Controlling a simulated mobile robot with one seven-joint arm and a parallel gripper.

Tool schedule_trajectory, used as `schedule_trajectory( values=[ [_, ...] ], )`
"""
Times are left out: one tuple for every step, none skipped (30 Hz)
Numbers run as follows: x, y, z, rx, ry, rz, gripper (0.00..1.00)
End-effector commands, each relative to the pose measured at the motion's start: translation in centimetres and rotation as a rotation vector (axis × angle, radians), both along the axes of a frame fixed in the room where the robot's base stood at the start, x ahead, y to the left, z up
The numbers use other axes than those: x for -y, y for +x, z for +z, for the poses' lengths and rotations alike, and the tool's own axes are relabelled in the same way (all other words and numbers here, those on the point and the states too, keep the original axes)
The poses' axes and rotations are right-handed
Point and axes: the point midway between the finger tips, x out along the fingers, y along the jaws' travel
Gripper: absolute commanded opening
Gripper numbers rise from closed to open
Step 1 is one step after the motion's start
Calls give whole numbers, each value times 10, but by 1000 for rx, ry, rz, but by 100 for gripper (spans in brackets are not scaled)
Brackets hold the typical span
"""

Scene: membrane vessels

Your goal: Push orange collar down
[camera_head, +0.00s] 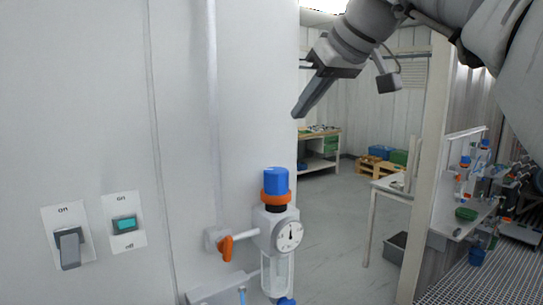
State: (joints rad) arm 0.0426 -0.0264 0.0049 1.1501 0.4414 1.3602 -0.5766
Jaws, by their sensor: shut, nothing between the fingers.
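The orange collar (275,197) is a ring just under the blue cap (276,180) of an upright regulator (265,220) beside the white wall panel. A black band shows below the collar. My gripper (297,114) is shut and empty. It points down and to the left, up and slightly right of the blue cap, clearly apart from it in the picture. How far it is in depth I cannot tell.
A round gauge (288,236) sits on the regulator's front. An orange valve handle (226,248) is to its left. A lever switch (69,248) and a teal button (124,224) are on the wall. A white post (432,170) stands at right.

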Motion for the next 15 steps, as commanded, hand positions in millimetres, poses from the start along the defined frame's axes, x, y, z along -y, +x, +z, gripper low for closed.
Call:
schedule_trajectory(
  values=[
    [-2, 3, -4, -2, 0, 1, 0],
    [-4, 5, -7, -2, 0, 1, 0],
    [-7, 9, -12, -3, -1, 1, 0],
    [-9, 12, -16, -4, 1, 1, 0],
    [-12, 15, -20, -4, 1, 2, 0],
    [-15, 20, -26, -4, 1, 2, 0],
    [-18, 24, -31, -5, 1, 2, 0],
    [-20, 28, -36, -5, 1, 2, 0],
    [-23, 33, -42, -5, 1, 1, 0],
    [-26, 37, -46, -6, 0, 1, 0],
    [-28, 41, -51, -5, 0, 1, 0],
    [-32, 46, -57, -6, 0, 0, 0],
    [-35, 50, -61, -6, 0, 1, 0],
    [-37, 54, -66, -5, 1, 1, 0],
    [-40, 57, -72, -5, 0, 0, 0]
  ],
)
